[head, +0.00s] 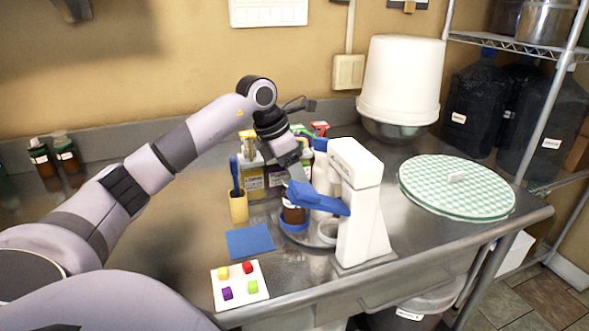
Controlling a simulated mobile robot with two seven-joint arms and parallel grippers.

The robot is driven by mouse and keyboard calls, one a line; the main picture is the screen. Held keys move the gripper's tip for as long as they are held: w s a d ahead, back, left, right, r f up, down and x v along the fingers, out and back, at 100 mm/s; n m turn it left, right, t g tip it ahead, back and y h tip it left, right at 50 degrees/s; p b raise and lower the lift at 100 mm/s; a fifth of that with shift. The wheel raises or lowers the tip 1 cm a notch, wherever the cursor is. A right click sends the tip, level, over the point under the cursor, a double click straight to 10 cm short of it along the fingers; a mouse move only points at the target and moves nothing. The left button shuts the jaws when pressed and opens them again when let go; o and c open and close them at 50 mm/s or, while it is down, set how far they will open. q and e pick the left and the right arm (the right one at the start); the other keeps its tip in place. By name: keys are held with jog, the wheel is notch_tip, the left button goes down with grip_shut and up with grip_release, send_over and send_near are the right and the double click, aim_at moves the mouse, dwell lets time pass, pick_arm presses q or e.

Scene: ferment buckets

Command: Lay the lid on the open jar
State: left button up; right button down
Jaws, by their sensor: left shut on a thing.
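My right gripper is not in view.
Several bottles (253,178) and a tan cup (238,208) crowd behind the gripper. A blue square (250,241) and a white board with coloured blocks (240,285) lie in front. A green checkered disc (457,188) and white bucket (400,80) stand right. The left worktop is fairly clear.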

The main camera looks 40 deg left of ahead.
pick_arm(q)
jog(key=o, duration=1.4)
jog(key=shift+c, duration=0.2)
jog(key=shift+r, duration=0.1)
jog(key=shift+r+p, duration=1.2)
jog(key=shift+r, duration=2.75)
